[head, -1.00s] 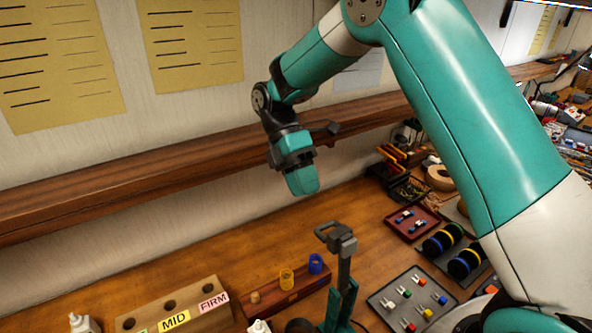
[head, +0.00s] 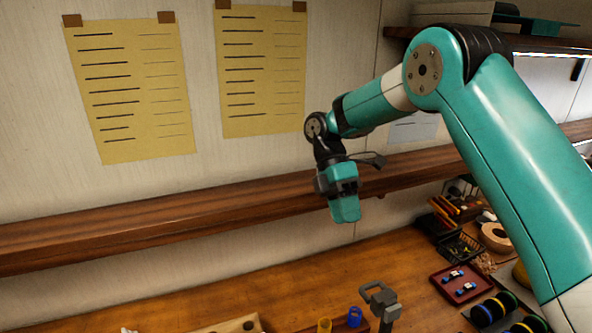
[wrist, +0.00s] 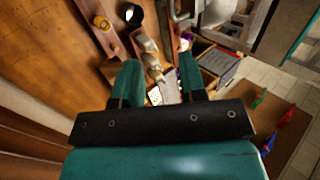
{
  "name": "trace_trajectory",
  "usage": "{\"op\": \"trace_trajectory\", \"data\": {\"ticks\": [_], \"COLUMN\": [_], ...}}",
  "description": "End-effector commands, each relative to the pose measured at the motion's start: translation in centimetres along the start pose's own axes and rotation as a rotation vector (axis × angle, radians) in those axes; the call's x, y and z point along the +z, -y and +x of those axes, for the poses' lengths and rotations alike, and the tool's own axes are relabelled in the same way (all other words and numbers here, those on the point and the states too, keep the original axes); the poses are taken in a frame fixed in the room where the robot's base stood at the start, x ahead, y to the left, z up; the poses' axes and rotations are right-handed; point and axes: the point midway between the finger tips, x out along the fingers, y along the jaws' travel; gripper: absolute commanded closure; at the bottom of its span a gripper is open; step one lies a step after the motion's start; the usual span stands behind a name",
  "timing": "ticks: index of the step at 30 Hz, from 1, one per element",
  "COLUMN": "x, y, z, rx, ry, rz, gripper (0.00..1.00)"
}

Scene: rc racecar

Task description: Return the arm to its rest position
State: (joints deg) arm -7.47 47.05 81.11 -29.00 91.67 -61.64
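My arm is raised and bent at the elbow, with its upper link crossing the right of the head view. My gripper (head: 345,212) hangs pointing down, in front of the wooden shelf (head: 240,200) and above the workbench (head: 270,290). In the wrist view, the two teal fingers of my gripper (wrist: 160,82) stand apart with nothing held between them.
A grey stand (head: 381,303) rises from the bench below my gripper. A yellow ring (head: 324,325) and a blue ring (head: 354,317) are beside it. A red tray (head: 460,283) lies to the right. Paper sheets (head: 262,70) hang on the wall.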

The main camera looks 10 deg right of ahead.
Motion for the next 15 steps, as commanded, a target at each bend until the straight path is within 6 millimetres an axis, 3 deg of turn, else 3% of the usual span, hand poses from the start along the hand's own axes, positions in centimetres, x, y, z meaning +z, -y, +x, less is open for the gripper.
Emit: {"op": "trace_trajectory", "data": {"ticks": [5,8,15], "x": [-1.3,-3.0,-6.8], "y": [1.2,3.2,8.9], "z": [1.1,2.9,10.2], "rx": [0.075,0.165,0.371], "ry": [-0.034,-0.094,-0.347], "rz": [0.092,0.218,0.572], "gripper": [0.62,0.62,0.62]}}
